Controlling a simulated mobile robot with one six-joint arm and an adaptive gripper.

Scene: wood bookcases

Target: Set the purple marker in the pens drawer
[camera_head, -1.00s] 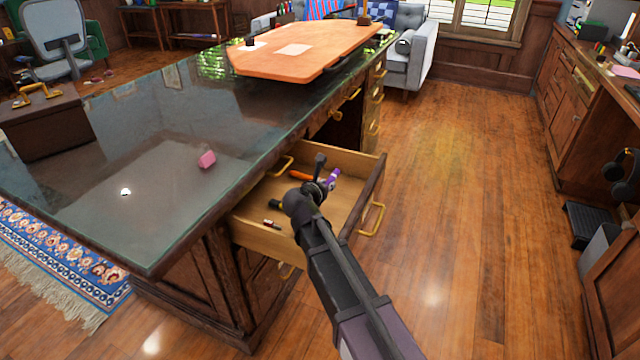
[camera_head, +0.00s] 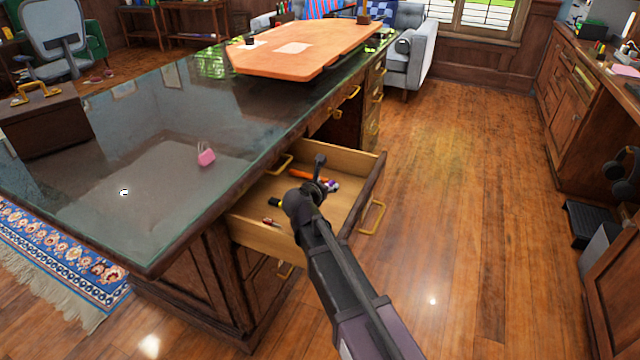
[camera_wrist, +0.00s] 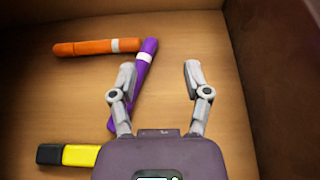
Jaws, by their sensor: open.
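The purple marker (camera_wrist: 147,62) lies on the floor of the open pens drawer (camera_head: 345,208), slanted, with one end against an orange marker. It also shows in the head view (camera_head: 332,186), partly hidden by my arm. My gripper (camera_wrist: 160,68) is open and empty over the drawer floor. Its left finger overlaps the purple marker in the wrist view; I cannot tell if they touch. The right finger stands over bare wood.
The orange marker (camera_wrist: 95,47) and a yellow and black marker (camera_wrist: 68,155) lie in the drawer. A small red item (camera_head: 270,222) is near its front left. A pink object (camera_head: 206,157) sits on the glass desktop (camera_head: 150,190). The drawer's wall (camera_wrist: 262,80) is close on the right.

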